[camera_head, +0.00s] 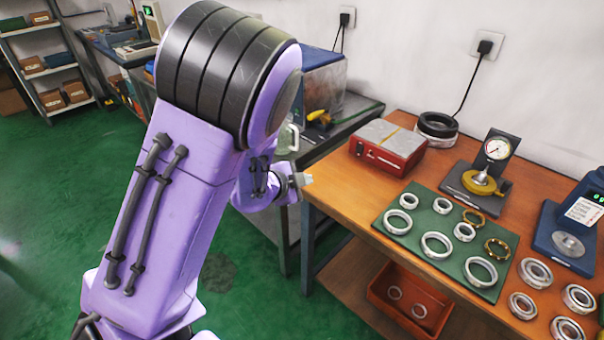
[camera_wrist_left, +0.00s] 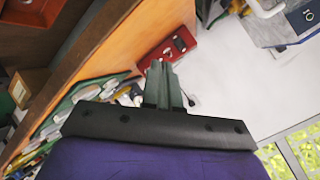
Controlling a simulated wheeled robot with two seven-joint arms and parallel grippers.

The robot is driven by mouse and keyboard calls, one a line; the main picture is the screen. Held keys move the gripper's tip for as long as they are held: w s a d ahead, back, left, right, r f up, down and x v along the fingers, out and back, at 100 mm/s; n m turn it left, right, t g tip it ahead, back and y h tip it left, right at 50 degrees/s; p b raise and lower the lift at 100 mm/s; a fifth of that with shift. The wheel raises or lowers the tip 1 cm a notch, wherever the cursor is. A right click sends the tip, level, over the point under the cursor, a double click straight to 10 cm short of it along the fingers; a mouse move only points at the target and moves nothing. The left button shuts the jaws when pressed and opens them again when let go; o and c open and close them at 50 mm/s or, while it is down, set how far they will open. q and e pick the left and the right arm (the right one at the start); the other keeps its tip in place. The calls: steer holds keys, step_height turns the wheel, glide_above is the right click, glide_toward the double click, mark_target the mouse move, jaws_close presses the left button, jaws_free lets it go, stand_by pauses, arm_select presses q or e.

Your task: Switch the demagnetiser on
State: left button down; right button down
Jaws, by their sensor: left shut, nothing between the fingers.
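The demagnetiser, a red box with a grey top crossed by a yellow line (camera_head: 388,147), sits at the left end of the wooden bench in the head view. Its front shows small dark details, too small to read. In the left wrist view a red panel with dark round details, apparently its front (camera_wrist_left: 168,48), lies just beyond my fingertips. My left gripper (camera_head: 306,180) is shut and empty, left of the box and apart from it in the head view. Its closed fingers also show in the wrist view (camera_wrist_left: 160,66). Contact with the panel cannot be made out there. My right gripper is out of view.
A green mat (camera_head: 408,237) with several rings lies on the bench (camera_head: 335,190). A dial gauge (camera_head: 488,165) and a blue device (camera_head: 570,230) stand further right. A red bin (camera_head: 385,285) sits on the shelf below. A grey table (camera_head: 345,125) adjoins at left.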

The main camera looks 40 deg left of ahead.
arm_select(q)
steer(key=s+d+f+n+g+y, duration=0.1)
steer(key=s+f+n+g, duration=0.1)
steer(key=s+f+n, duration=0.5)
steer(key=s+d+f+n+g+y, duration=0.1)
steer(key=s+f+n+y, duration=0.1)
steer(key=f+n, duration=0.55)
steer(key=s+d+f+n+g, duration=0.1)
steer(key=s+d+f+g, duration=0.1)
steer(key=s+f, duration=0.5)
steer(key=s+d+f+n+g, duration=0.2)
steer(key=s+f+g, duration=0.2)
steer(key=s, duration=0.9)
step_height(320, 180, down, 3)
steer(key=shift+r+y, duration=0.1)
steer(key=shift+y, duration=0.2)
steer(key=shift+s+a, duration=0.15)
steer(key=shift+s, duration=0.05)
